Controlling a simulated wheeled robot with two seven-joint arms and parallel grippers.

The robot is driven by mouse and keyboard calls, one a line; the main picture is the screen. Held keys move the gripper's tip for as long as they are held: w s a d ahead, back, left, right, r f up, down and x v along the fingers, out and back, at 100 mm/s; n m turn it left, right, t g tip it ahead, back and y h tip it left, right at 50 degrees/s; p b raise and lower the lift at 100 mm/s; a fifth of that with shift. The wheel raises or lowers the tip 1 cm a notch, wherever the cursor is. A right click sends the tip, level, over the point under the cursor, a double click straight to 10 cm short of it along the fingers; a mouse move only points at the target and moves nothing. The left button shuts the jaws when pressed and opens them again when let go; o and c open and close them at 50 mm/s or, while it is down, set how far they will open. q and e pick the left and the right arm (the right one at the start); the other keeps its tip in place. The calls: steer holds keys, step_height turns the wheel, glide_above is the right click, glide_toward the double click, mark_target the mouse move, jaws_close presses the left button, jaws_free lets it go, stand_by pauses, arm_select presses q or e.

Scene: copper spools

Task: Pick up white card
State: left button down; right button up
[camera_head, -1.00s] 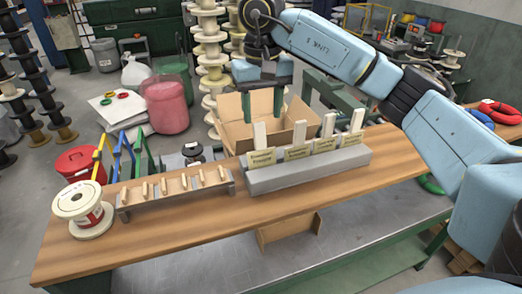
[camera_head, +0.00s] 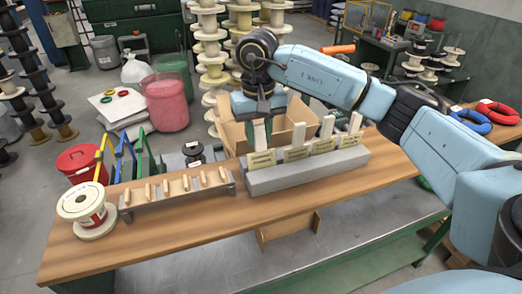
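Several upright white cards stand in a row in a long grey holder (camera_head: 310,176) on the wooden bench; three show clearly, a left one (camera_head: 298,133), a middle one (camera_head: 327,127) and a right one (camera_head: 355,122). Small yellowish labels (camera_head: 262,160) stand along the holder's front. My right gripper (camera_head: 259,136) points down at the holder's left end, its green fingers around the spot of the leftmost card. That card is mostly hidden by the fingers. I cannot tell whether they are open or touching it. My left gripper is not in view.
An open cardboard box (camera_head: 232,135) stands behind the holder. A pegged wooden rack (camera_head: 180,187) and a white spool (camera_head: 83,205) are to the left on the bench. Red and blue rings (camera_head: 497,112) lie at the right. The bench's front strip is clear.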

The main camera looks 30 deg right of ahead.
steer(key=c, duration=0.5)
steer(key=shift+r, duration=0.15)
